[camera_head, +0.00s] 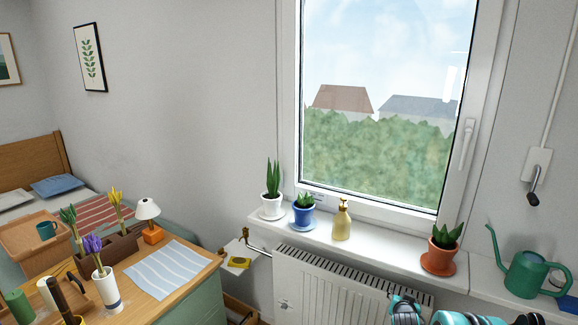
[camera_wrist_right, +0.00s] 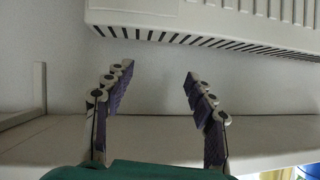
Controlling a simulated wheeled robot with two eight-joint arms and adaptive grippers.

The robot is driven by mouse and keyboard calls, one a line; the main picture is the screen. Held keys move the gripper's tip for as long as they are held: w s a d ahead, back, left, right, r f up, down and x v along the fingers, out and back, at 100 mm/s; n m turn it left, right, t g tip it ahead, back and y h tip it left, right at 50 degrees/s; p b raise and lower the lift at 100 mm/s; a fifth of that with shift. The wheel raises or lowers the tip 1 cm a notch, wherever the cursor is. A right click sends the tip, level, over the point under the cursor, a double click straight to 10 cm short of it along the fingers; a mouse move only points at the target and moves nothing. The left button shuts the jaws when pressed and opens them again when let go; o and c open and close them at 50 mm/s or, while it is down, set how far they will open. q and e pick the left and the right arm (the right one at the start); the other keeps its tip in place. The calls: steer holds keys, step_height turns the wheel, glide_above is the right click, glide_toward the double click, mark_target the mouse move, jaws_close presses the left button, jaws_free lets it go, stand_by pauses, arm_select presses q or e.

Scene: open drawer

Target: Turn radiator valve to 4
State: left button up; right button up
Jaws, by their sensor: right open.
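A white panel radiator (camera_head: 340,290) is mounted below the window sill. A small pale fitting (camera_head: 284,305) shows at its left front; I cannot tell whether it is the valve, and no numbers can be read. The radiator's slatted edge also shows at the top of the right wrist view (camera_wrist_right: 230,42). My right gripper (camera_wrist_right: 157,85) is open and empty, its two fingers apart with bare wall between them and the radiator edge beyond the tips. In the head view its teal body shows at the bottom edge, in front of the radiator's right part. My left gripper is not in view.
The sill (camera_head: 375,247) holds potted plants, a yellow soap bottle (camera_head: 342,222) and an orange pot (camera_head: 441,258). A green watering can (camera_head: 525,275) stands at the right. A wooden desk (camera_head: 180,290) with vases and a lamp (camera_head: 150,230) is at the left.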

steer(key=s+a+r+n+g+y, duration=0.2)
steer(key=s+a+r+n, duration=0.1)
steer(key=s+a+r, duration=1.1)
steer(key=s+a+f+n+g+y, duration=0.1)
steer(key=s+a, duration=0.3)
steer(key=s, duration=0.7)
steer(key=s+a+n+g+y, duration=0.1)
steer(key=s+a, duration=0.3)
steer(key=s, duration=0.8)
steer(key=shift+s+a+f+n+y, duration=0.3)
steer(key=shift+n+y, duration=0.2)
steer(key=shift+n, duration=0.3)
steer(key=shift+w, duration=0.1)
